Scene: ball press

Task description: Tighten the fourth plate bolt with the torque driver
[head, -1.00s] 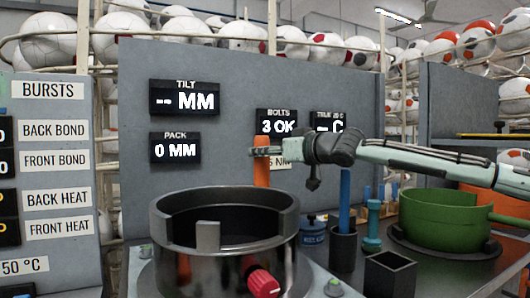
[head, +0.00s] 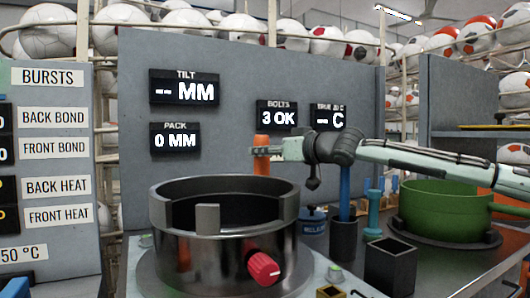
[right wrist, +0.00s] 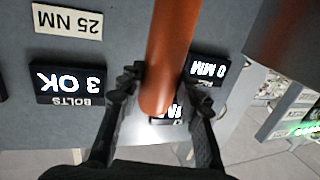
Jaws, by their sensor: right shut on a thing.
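The torque driver (head: 262,158) is an orange upright rod behind the dark metal ring (head: 232,238); its lower end is hidden by the ring. My right gripper (head: 265,150) is shut around it near its top. In the right wrist view the orange driver (right wrist: 168,45) is between the two black fingers of my right gripper (right wrist: 160,78). Two pale bolts with greenish tops show on the plate, one left of the ring (head: 146,240) and one to its right (head: 335,272). The bolt display (head: 277,115) reads "3 OK". My left gripper is out of view.
A red knob (head: 264,269) is on the ring's front. To the right stand a dark holder (head: 343,240) with a blue rod, a dark square cup (head: 390,265) and a green pot (head: 440,208). A grey panel (head: 220,80) with displays rises behind.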

